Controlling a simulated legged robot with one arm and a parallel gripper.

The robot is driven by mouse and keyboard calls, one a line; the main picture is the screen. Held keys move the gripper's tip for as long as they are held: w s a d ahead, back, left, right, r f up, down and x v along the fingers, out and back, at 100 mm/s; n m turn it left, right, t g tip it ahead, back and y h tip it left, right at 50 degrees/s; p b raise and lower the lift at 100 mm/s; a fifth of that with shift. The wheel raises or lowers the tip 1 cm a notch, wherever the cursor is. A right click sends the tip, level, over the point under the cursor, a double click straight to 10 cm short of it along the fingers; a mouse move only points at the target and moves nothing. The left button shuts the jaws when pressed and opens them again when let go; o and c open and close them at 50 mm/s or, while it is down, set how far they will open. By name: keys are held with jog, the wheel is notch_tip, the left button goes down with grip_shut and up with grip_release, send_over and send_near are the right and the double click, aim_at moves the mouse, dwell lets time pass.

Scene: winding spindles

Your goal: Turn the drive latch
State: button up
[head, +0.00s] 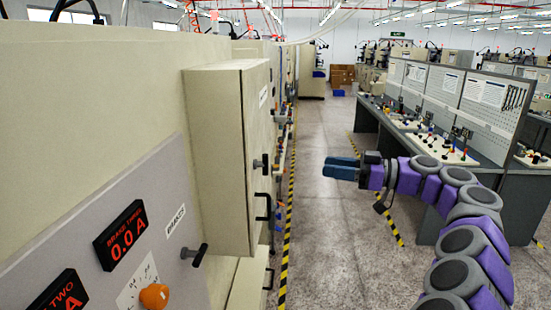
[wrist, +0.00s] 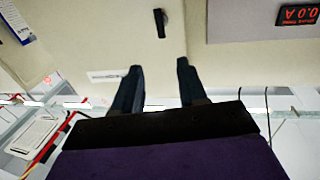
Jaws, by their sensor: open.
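A cream cabinet box (head: 229,150) stands out from the machine on the left of the head view. A small black latch (head: 260,163) sits on its front face, with a white label above it whose text I cannot read. What looks like the same latch shows in the wrist view (wrist: 161,24), which is upside down. My gripper (head: 342,168) is out over the aisle, right of the box and clear of it. In the wrist view its two fingers (wrist: 158,69) are apart with nothing between them, and the latch lies beyond their tips.
A black handle (head: 264,207) is below the latch. The grey panel (head: 98,235) at lower left carries red displays, an orange knob (head: 154,296) and a black T-handle (head: 194,254) by a BRAKES label. A workbench (head: 430,115) stands at right. The aisle floor (head: 325,235) is clear.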

aim_at(265, 165)
jog(key=x, duration=1.6)
jog(key=shift+w+a+f, duration=0.1)
jog(key=shift+a, duration=0.25)
jog(key=shift+d, duration=0.3)
grip_shut()
